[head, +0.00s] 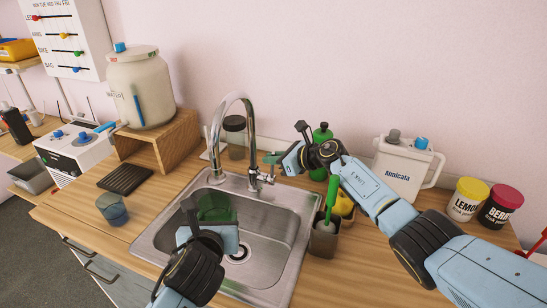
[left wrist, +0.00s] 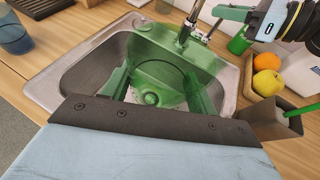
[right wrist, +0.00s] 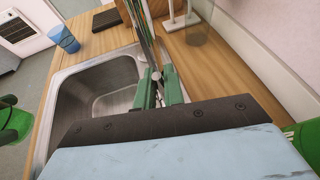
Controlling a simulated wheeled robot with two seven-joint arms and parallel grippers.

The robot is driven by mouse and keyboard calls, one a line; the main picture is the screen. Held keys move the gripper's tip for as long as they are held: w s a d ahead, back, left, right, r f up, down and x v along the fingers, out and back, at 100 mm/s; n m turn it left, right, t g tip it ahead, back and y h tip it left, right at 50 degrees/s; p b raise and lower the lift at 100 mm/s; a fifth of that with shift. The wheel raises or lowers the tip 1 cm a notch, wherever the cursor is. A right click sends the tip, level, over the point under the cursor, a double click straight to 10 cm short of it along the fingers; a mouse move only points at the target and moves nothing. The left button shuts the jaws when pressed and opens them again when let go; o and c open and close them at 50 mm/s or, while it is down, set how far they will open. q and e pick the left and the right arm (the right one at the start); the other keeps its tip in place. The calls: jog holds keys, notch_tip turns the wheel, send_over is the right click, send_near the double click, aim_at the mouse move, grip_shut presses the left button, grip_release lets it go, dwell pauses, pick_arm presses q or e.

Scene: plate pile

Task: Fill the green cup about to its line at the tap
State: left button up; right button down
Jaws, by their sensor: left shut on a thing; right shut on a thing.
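The see-through green cup (head: 217,207) is over the left part of the sink (head: 281,215), below the spout of the tap (head: 250,115). My left gripper (head: 208,226) is shut on the cup; in the left wrist view its fingers (left wrist: 160,92) are on both sides of the cup (left wrist: 176,50). A dark curved line shows on the cup there. I cannot make out a water stream or a water level. My right gripper (head: 277,161) is shut on the tap's handle at the right of the tap; the handle (right wrist: 157,76) shows between its fingers in the right wrist view.
A blue cup (head: 112,209) and a dark ribbed mat (head: 126,179) are left of the sink. A grey brush holder (head: 323,240), fruit (left wrist: 267,82) and a green bottle (head: 321,137) are to the right. A glass jar (head: 235,140) stands behind the tap.

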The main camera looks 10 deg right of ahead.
jog(key=shift+s+a+n, duration=0.15)
jog(key=shift+s+n, duration=0.15)
jog(key=shift+n, duration=0.1)
jog(key=c, duration=1.5)
grip_release()
jog(key=v, duration=1.2)
jog(key=shift+s, duration=0.2)
jog(key=shift+a+f, duration=0.1)
